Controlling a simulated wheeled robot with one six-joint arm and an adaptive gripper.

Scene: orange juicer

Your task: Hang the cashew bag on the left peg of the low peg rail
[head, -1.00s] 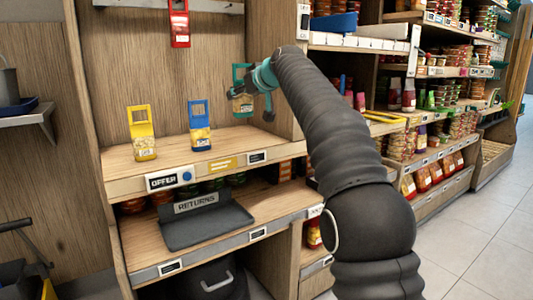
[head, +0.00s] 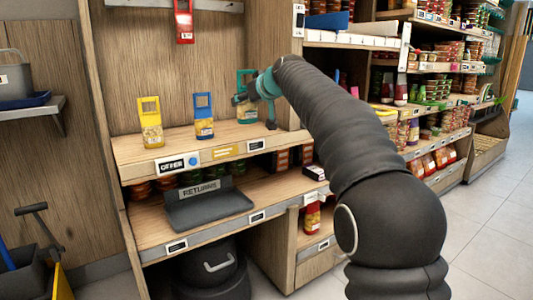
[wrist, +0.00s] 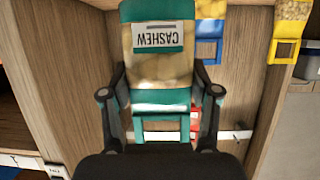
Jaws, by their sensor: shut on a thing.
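The cashew bag (head: 241,107) has a teal top with a handle cut-out and a clear body with pale nuts. My gripper (head: 268,98) is shut on it over the right part of the upper shelf. In the wrist view the cashew bag (wrist: 160,65) appears upside down with a white CASHEW label, between the two fingers of my gripper (wrist: 160,100). I cannot tell whether its bottom touches the shelf. A red bag (head: 184,22) hangs high on the wooden back panel. I cannot make out the low peg rail or its left peg.
A yellow bag (head: 151,124) and a blue bag (head: 204,117) stand on the upper shelf (head: 175,143) left of my gripper. A dark returns tray (head: 210,207) lies on the shelf below. A wooden side panel (head: 276,35) and stocked shelves are to the right.

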